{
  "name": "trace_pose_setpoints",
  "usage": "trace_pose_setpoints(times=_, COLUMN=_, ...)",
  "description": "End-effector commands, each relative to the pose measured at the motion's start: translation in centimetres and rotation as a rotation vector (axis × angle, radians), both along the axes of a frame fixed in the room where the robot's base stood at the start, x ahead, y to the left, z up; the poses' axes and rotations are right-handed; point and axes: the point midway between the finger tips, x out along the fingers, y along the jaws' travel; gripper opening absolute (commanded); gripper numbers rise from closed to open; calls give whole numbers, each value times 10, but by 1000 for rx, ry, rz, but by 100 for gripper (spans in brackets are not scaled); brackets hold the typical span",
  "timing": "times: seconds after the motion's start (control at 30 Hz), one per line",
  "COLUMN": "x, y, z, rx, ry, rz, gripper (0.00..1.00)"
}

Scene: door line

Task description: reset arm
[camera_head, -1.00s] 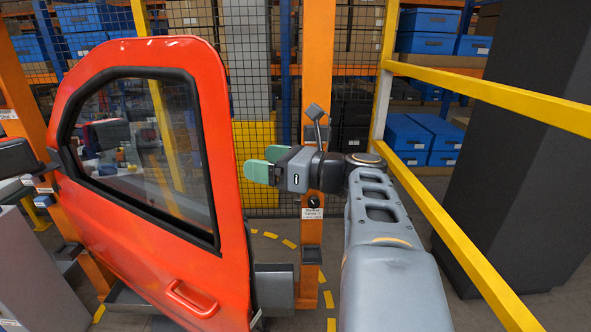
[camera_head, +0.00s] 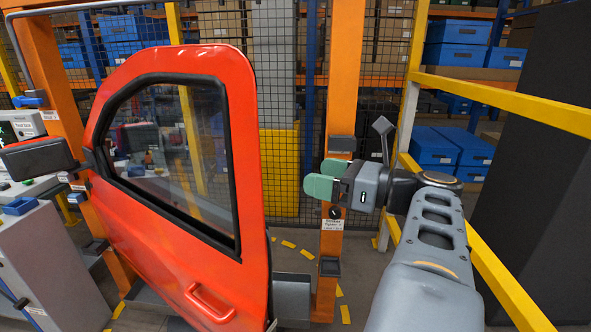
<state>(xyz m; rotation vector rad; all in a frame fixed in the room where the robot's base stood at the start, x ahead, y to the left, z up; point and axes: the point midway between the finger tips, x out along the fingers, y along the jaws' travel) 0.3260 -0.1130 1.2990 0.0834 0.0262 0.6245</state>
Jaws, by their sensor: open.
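My gripper (camera_head: 322,179), with green fingertips, is in the middle of the head view, pointing left. It is open, with a small gap between the fingers and nothing seen in it. My grey arm reaches up to it from the lower right. A red car door (camera_head: 182,255) with a dark-framed window stands upright to the left of the gripper. The gripper is apart from the door in the picture, in front of an orange post (camera_head: 343,80).
A mesh fence and shelves with blue boxes (camera_head: 457,146) stand behind. A grey cabinet (camera_head: 50,265) is at the lower left. Floor shows behind the door.

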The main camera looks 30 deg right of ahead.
Motion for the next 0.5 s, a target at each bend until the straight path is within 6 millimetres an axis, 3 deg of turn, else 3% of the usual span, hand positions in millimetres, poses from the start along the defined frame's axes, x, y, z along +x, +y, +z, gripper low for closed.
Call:
trace_pose_setpoints(times=0.23, x=0, y=0, z=0, rx=-9, ry=-6, rz=0, gripper=80)
trace_pose_setpoints(times=0.33, x=3, y=-4, z=-2, rx=-98, ry=-53, rz=-24, gripper=80)
trace_pose_setpoints(times=0.43, x=7, y=-14, z=-29, rx=-315, ry=-48, rz=-68, gripper=80)
trace_pose_setpoints(times=0.5, x=7, y=-23, z=-64, rx=-537, ry=-4, rz=-74, gripper=80)
